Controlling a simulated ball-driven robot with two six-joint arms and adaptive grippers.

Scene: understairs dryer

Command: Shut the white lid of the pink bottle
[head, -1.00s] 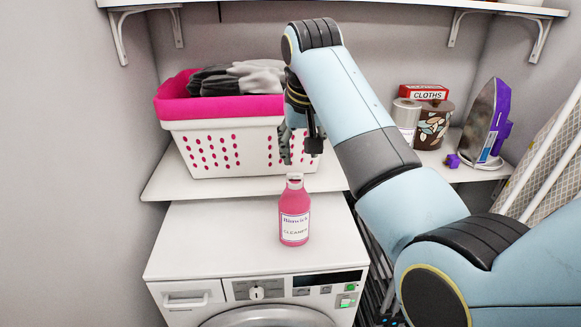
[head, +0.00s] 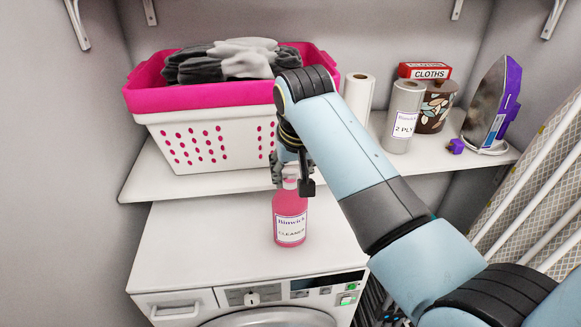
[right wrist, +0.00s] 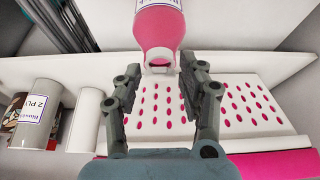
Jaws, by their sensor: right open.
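The pink bottle (head: 290,218) stands upright on the white machine top, its label facing me. Its white lid (head: 290,184) is partly hidden by my right gripper (head: 291,186), whose fingers are at the height of the bottle's top. In the right wrist view the bottle (right wrist: 160,25) points its neck and white top (right wrist: 159,62) in between the fingertips of my right gripper (right wrist: 160,68). The gripper is open, with a gap on each side of the neck. I cannot tell how far the lid stands open. My left gripper is not in view.
A white and pink laundry basket (head: 195,135) with grey cloths stands on the shelf behind the bottle. Paper rolls (head: 402,125), a patterned pot (head: 436,112), a cloths box (head: 424,71) and an iron (head: 490,105) stand to the right. The machine top (head: 195,245) left of the bottle is clear.

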